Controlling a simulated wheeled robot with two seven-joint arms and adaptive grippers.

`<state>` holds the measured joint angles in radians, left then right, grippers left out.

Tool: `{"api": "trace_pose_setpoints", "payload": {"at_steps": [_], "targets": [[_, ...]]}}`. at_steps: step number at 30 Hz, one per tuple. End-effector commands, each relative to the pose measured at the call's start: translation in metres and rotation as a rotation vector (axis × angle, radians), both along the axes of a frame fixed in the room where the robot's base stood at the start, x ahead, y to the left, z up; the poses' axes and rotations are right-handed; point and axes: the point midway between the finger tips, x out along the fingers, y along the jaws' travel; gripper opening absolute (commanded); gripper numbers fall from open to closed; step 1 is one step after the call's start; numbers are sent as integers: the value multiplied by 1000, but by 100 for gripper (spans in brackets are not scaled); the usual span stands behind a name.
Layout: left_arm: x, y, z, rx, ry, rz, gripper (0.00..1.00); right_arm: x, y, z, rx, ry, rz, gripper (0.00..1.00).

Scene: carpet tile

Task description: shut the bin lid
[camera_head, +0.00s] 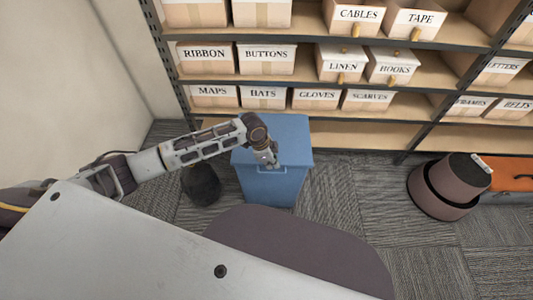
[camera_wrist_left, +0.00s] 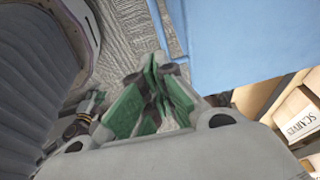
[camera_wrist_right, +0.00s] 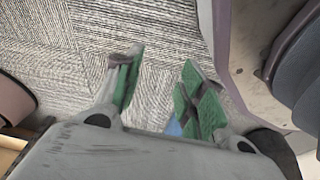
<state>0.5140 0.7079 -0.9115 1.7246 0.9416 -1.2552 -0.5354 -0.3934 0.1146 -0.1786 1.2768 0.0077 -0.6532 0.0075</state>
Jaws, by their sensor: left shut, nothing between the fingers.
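The blue bin (camera_head: 270,188) stands on the carpet in front of the shelves. Its blue lid (camera_head: 290,135) looks flat across the top, with no gap that I can make out. My left gripper (camera_head: 273,163) is at the lid's front edge, shut and empty; I cannot tell if it touches. In the left wrist view its green fingertips (camera_wrist_left: 155,70) meet beside the blue surface (camera_wrist_left: 240,35). My right gripper (camera_wrist_right: 160,75) shows only in its own wrist view, fingers apart and empty over carpet.
Shelves with labelled boxes (camera_head: 267,60) rise behind the bin. A dark round container (camera_head: 201,185) stands left of it. A brownish round bin (camera_head: 450,187) and an orange box (camera_head: 507,173) are at the right. Carpet (camera_head: 355,190) right of the blue bin is clear.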

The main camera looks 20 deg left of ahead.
Motion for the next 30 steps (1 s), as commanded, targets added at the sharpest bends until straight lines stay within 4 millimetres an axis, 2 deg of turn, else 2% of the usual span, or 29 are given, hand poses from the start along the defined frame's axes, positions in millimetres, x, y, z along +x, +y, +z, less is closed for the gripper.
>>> {"api": "trace_pose_setpoints", "payload": {"at_steps": [9, 15, 21, 30], "targets": [[-9, 10, 41, 0, -1, 0, 0, -14, -12, -15, -9, -12, -2, 40], [-13, 15, 61, 0, 1, 0, 0, -21, -17, -22, -12, -17, -3, 40], [-15, 17, 69, -1, 1, 1, 0, -25, -19, -26, -12, -19, -2, 40], [-15, 17, 69, 0, 1, 1, 0, -25, -19, -26, -12, -20, -2, 40]]}}
